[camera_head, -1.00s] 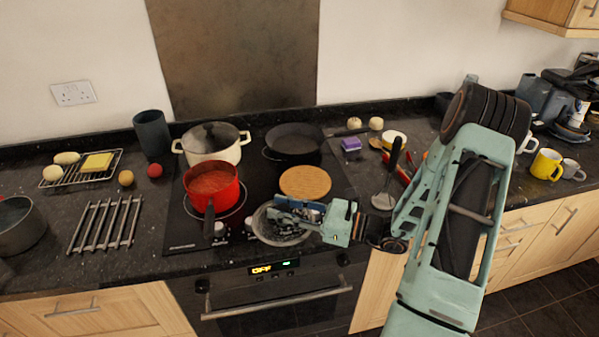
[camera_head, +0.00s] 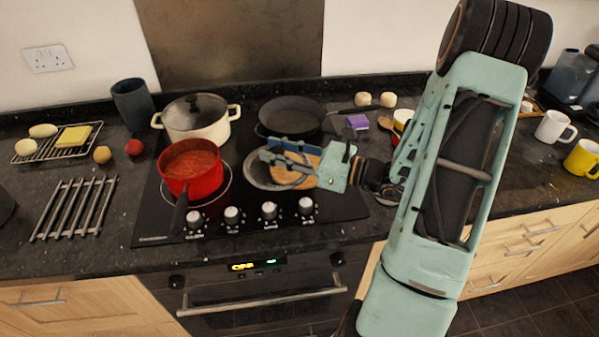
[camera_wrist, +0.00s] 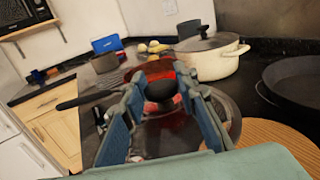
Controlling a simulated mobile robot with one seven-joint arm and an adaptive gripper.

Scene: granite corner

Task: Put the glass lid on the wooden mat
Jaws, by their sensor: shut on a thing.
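My gripper (camera_head: 272,158) is shut on the black knob of the glass lid (camera_head: 256,177) and holds the lid over the hob. In the wrist view the knob (camera_wrist: 162,92) sits between the two blue finger pads, with the clear lid spread out below. The round wooden mat (camera_wrist: 272,134) lies on the hob at the lower right of that view. In the head view the lid overlaps the mat's left and front part, and my fingers cover some of the mat. I cannot tell how high the lid is above it.
A red pan (camera_head: 191,172) with red contents stands just left of the lid. A lidded cream pot (camera_head: 197,119) is behind it, and a dark frying pan (camera_head: 292,117) stands behind the mat. A metal rack (camera_head: 75,208) lies at left.

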